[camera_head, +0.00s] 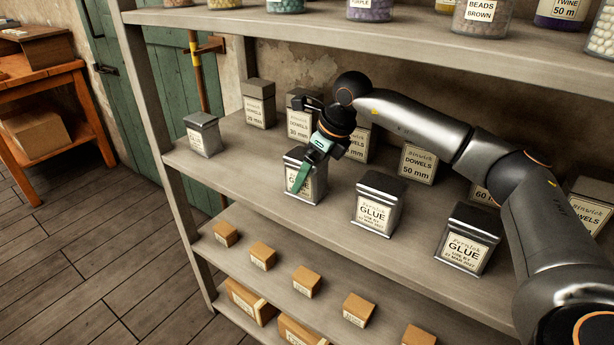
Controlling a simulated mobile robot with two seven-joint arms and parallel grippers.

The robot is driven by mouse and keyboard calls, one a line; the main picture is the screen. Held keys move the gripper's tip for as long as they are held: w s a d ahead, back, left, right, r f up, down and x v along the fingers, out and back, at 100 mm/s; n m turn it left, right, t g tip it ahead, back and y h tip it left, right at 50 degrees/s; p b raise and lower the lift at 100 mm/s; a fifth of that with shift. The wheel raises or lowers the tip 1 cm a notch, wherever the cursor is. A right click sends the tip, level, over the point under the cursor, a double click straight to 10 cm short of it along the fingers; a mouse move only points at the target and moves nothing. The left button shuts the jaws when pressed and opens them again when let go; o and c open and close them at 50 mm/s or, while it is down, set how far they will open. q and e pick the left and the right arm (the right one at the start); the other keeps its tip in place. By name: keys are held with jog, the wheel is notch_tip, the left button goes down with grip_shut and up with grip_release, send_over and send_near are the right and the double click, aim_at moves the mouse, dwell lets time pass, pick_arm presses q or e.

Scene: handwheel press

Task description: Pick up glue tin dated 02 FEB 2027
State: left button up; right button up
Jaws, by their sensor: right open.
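My right gripper (318,150) is open. It is over a grey metal tin (307,187) with a cream label, on the middle shelf. A green finger reaches down across the front of this tin and hides part of its label, so its date cannot be read. I cannot tell whether the finger touches it. A glue tin (376,206) to the right is dated in MAR 2027, its day unclear. Another glue tin (467,242), further right, seems to read 17 MAR 2027. A small tin (202,135) stands at the left end, its label too small to read. My left gripper is not in view.
Dowels tins stand in a row behind, including a 50 mm one (418,163). The upper shelf (300,21) with jars hangs above my arm. Small boxes (263,255) fill the lower shelf. The shelf's left post (150,110) is near the small tin.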

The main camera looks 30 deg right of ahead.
jog(key=shift+x, duration=1.45)
jog(key=shift+c, duration=0.4)
grip_shut()
jog(key=shift+r, duration=0.15)
